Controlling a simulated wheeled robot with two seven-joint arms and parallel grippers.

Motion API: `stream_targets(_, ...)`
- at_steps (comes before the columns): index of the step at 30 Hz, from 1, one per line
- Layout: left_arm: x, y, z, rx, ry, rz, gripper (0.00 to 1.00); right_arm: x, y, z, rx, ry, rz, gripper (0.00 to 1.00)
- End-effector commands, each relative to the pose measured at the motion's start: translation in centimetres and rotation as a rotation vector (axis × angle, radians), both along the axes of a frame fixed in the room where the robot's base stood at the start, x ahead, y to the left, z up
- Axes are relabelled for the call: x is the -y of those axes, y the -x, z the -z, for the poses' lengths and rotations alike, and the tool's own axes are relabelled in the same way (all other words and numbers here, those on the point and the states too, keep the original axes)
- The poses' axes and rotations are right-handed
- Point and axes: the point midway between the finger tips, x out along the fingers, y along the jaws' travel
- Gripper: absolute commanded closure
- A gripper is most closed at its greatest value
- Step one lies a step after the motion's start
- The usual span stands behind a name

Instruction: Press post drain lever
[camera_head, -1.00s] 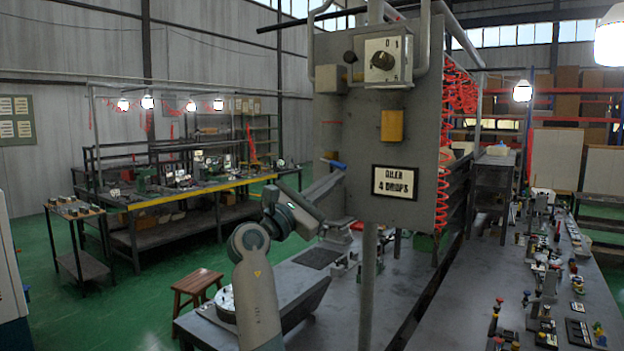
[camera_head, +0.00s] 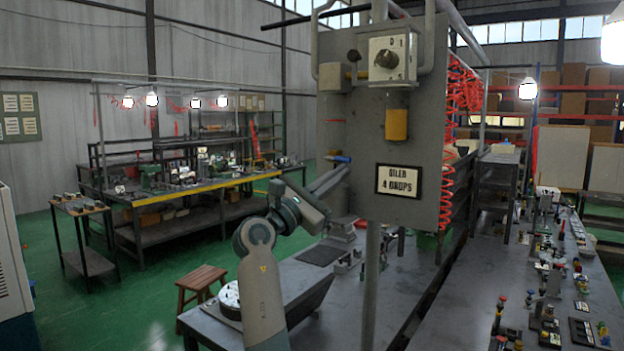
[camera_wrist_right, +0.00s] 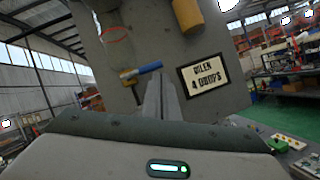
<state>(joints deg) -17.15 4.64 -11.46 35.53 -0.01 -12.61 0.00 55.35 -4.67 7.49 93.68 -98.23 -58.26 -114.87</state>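The drain lever has a blue handle (camera_head: 339,159) on a brass fitting, low on the left of the grey post panel (camera_head: 420,140). In the head view the handle lies nearly level. It also shows in the right wrist view as a blue handle (camera_wrist_right: 147,68), pointing right from its brass fitting. My right gripper (camera_head: 346,172) is just below the handle, its narrow fingers together with nothing seen between them. In the wrist view the fingertips (camera_wrist_right: 160,76) lie close under the handle's free end; I cannot tell whether they touch. My left gripper is out of view.
The panel also carries a dial (camera_head: 387,58), a yellow block (camera_head: 396,124) and an "OILER 4 DROPS" sign (camera_head: 398,180). A grey post (camera_head: 370,285) stands below it. A bench with several fittings (camera_head: 560,290) is at the right, and a wooden stool (camera_head: 202,282) at the left.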

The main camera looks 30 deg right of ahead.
Motion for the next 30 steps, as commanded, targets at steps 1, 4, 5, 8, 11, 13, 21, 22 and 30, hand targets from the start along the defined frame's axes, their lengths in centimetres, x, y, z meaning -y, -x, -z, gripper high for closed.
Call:
stream_targets(1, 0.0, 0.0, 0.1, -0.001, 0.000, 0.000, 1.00, -0.1, 0.1, -0.1, 0.002, 0.001, 0.001, 1.00)
stream_targets(4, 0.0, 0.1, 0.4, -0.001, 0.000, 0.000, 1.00, -0.5, 0.1, 0.2, 0.002, 0.001, 0.001, 1.00)
stream_targets(5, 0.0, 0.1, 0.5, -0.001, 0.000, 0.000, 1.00, -0.7, 0.2, 0.3, 0.002, 0.001, 0.001, 1.00)
stream_targets(8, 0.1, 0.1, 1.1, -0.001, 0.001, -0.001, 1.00, -1.5, 0.3, 0.8, 0.001, 0.001, -0.001, 1.00)
stream_targets(11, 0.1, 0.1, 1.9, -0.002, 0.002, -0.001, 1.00, -2.8, 0.5, 1.5, 0.001, -0.001, -0.002, 1.00)
stream_targets(13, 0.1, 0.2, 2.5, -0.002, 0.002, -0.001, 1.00, -3.9, 0.6, 2.0, 0.000, 0.000, -0.002, 1.00)
stream_targets(21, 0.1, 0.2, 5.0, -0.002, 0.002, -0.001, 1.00, -8.9, 1.4, 4.2, 0.000, 0.000, -0.004, 1.00)
stream_targets(22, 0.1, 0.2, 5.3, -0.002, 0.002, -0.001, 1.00, -9.4, 1.5, 4.4, -0.001, -0.002, -0.003, 1.00)
stream_targets(30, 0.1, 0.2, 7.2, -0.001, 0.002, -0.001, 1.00, -13.8, 2.3, 6.1, -0.001, -0.001, -0.003, 1.00)
